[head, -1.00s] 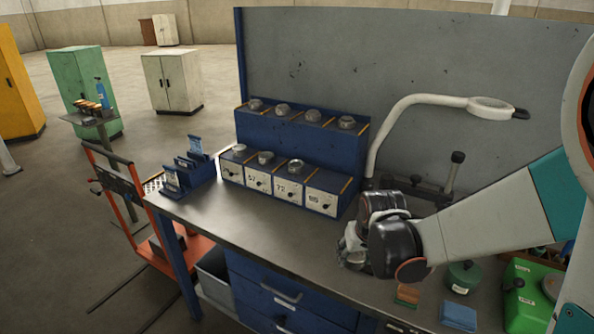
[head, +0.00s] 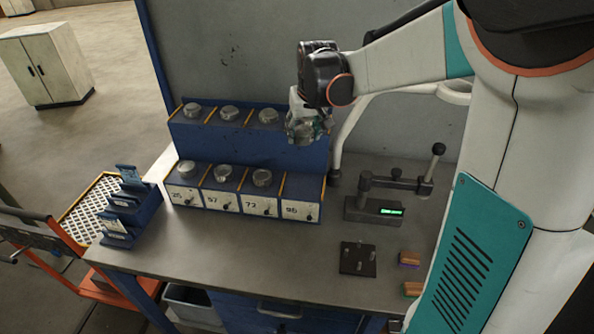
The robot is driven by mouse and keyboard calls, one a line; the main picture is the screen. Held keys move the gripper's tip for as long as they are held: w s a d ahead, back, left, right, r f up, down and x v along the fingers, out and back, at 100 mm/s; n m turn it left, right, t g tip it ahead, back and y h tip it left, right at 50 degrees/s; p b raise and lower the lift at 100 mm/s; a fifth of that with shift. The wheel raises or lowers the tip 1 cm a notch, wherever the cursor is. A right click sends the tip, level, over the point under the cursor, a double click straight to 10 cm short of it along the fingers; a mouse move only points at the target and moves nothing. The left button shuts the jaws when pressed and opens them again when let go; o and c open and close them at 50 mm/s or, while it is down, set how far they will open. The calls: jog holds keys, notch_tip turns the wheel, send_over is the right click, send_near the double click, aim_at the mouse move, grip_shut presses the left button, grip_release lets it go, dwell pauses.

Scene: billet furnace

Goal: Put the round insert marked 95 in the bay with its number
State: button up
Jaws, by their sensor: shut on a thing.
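My gripper (head: 305,136) points down in front of the right end of the rack's upper tier, above the lower right bay. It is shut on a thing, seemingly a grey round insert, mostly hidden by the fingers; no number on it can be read. The blue two-tier rack (head: 250,146) stands at the back of the bench. Its lower right bay (head: 300,210) has a blurred label, perhaps 95 or 98, and shows no insert on top.
A blue card holder (head: 130,210) stands at the bench's left end. Right of the rack are a gauge with a green display (head: 378,208), a dark plate with pegs (head: 357,259) and a lamp arm (head: 350,128). The bench top (head: 250,245) before the rack is clear.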

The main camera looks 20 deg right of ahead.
aim_at(303, 184)
jog(key=shift+w+d+r, duration=0.25)
jog(key=shift+r, duration=0.3)
jog(key=shift+w+d+f, duration=0.1)
jog(key=shift+w, duration=0.05)
notch_tip(303, 184, down, 20)
jog(key=b, duration=0.3)
jog(key=shift+r, duration=0.2)
jog(key=shift+b, duration=0.3)
jog(key=shift+f, duration=0.2)
jog(key=o, duration=1.6)
jog(key=shift+r, duration=0.1)
jog(key=shift+r, duration=0.1)
jog(key=p+v, duration=0.2)
jog(key=v, duration=1)
